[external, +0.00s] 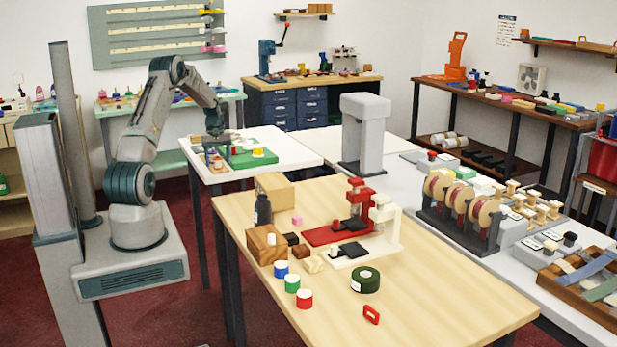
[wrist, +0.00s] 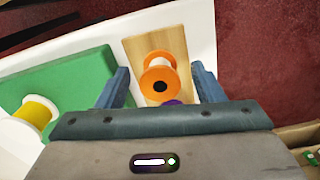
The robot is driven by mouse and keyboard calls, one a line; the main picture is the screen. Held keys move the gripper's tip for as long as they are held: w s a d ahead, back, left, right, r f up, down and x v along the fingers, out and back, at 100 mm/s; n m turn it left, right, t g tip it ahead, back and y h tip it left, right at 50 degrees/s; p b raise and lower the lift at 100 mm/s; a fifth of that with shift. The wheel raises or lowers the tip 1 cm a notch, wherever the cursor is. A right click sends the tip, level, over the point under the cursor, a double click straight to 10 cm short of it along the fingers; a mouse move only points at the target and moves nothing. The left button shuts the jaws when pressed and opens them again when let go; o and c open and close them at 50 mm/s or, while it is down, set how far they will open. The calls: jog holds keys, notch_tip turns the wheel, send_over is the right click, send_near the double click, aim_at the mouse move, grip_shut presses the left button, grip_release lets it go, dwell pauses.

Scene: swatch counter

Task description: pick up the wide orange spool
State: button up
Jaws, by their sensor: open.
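The wide orange spool (wrist: 160,76) lies in the wrist view on a light wooden board (wrist: 148,50). It has orange flanges, a pale middle and a dark hole in the near end. My gripper (wrist: 162,78) is open, with one blue-grey finger on each side of the spool; I cannot tell whether they touch it. Part of a purple thing (wrist: 172,102) shows just below the spool, mostly hidden by my gripper. In the external view my gripper (external: 216,150) is low over the white table at the back left, and the orange spool cannot be made out clearly.
A green block (wrist: 70,85) lies left of the board, with a yellow spool (wrist: 36,113) beside my gripper's left side. The white table (external: 285,146) ends near the board's right side, with red floor beyond. A wooden table (external: 430,290) with several items stands in front.

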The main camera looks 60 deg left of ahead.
jog(key=shift+f, duration=0.1)
jog(key=c, duration=1)
jog(key=shift+c, duration=0.2)
